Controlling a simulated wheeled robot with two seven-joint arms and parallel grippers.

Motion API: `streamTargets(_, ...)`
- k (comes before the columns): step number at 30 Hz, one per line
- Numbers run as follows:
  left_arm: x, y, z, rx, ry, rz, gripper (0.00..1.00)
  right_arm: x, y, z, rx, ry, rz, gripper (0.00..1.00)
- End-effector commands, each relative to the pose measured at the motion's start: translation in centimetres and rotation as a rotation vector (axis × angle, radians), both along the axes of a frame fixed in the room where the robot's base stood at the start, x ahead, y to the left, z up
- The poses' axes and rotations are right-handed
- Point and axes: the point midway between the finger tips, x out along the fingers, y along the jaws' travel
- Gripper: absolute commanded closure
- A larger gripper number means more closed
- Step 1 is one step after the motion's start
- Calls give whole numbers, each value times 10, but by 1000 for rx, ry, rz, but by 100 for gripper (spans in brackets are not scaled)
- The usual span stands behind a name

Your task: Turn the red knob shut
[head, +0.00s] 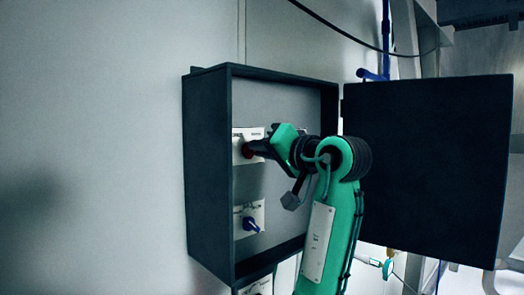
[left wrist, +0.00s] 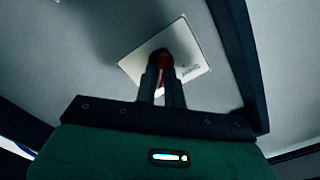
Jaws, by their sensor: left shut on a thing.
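The red knob (head: 247,151) sits on a white plate (head: 240,135) on the back wall of an open dark box. My left gripper (head: 252,148) reaches into the box from the right, with its fingertips at the knob. In the left wrist view the red knob (left wrist: 161,57) shows between and just beyond the two fingertips (left wrist: 161,70), which are closed on it. The fingers hide part of the knob, and its exact turn angle cannot be told. My right gripper is not in view.
The dark box (head: 207,170) has raised side walls around the knob. A blue knob (head: 250,224) sits on another white plate below. The box's dark door (head: 425,165) stands open at the right, behind my arm. Another plate (head: 258,287) shows under the box.

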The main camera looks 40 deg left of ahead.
Motion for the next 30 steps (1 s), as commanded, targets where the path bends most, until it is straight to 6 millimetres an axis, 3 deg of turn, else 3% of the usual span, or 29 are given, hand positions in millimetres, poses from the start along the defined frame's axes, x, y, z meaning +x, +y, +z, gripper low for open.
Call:
streamTargets(11, -1, -1, -6, -20, -204, -2, 100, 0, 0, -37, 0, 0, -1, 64)
streamTargets(30, -4, 0, -2, -71, -804, -2, 100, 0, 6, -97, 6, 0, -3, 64)
